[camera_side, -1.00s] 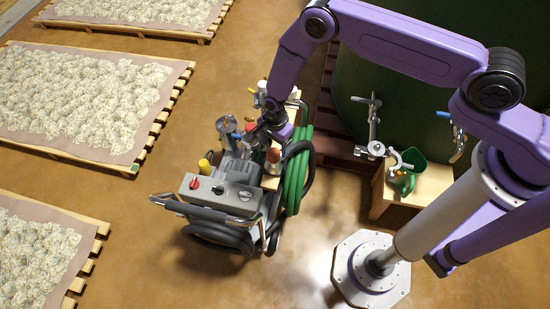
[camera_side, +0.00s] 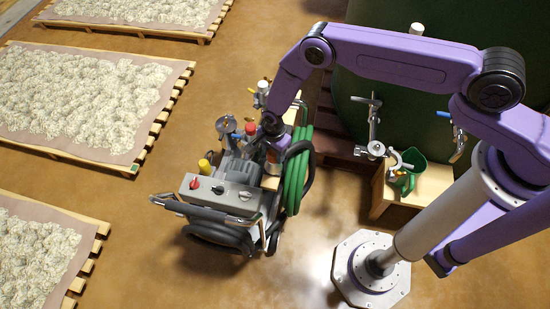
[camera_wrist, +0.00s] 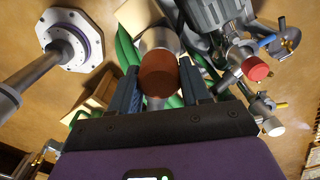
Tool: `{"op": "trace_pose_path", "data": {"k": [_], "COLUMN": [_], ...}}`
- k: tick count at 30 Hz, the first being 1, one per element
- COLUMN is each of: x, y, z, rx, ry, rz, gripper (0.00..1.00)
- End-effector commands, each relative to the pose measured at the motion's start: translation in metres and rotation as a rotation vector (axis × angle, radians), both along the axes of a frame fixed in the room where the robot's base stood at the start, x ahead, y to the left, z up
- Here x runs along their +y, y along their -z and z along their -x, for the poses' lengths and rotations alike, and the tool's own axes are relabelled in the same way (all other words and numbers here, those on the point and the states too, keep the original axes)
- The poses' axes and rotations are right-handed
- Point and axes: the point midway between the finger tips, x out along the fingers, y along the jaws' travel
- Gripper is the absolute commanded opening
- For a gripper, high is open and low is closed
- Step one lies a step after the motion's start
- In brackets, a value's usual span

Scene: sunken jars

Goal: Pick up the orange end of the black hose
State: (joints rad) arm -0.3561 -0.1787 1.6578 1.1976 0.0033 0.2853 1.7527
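The orange-brown hose end (camera_wrist: 159,75) is a round cap on a silver fitting (camera_wrist: 160,37). In the wrist view it sits between the two fingers of my gripper (camera_wrist: 160,68), which are spread on either side of it. I cannot tell whether either finger touches it. In the side view the orange end (camera_side: 273,154) is partly hidden below my gripper (camera_side: 268,143), above the pump cart. The black hose (camera_side: 311,165) loops down at the cart's right side.
The wheeled pump cart (camera_side: 236,193) carries red and yellow knobs, gauges and valves close beside my gripper. A red-capped valve (camera_wrist: 255,68) is right of the fingers. A green hose coil (camera_side: 293,188) hangs on the cart. A wooden stand (camera_side: 425,190) is at right.

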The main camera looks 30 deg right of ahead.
Motion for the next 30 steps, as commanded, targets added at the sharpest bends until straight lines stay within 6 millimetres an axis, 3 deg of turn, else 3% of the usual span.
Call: {"op": "trace_pose_path", "data": {"k": [14, 20, 30], "x": [0.001, 0.000, -0.018], "y": [-0.009, -0.035, -0.077], "z": [-0.001, -0.001, 0.033], "rx": [-0.002, -0.002, 0.000], "ry": [0.000, 0.000, 0.001], "rz": [-0.001, 0.000, 0.001], "gripper": [0.10, 0.10, 0.10]}}
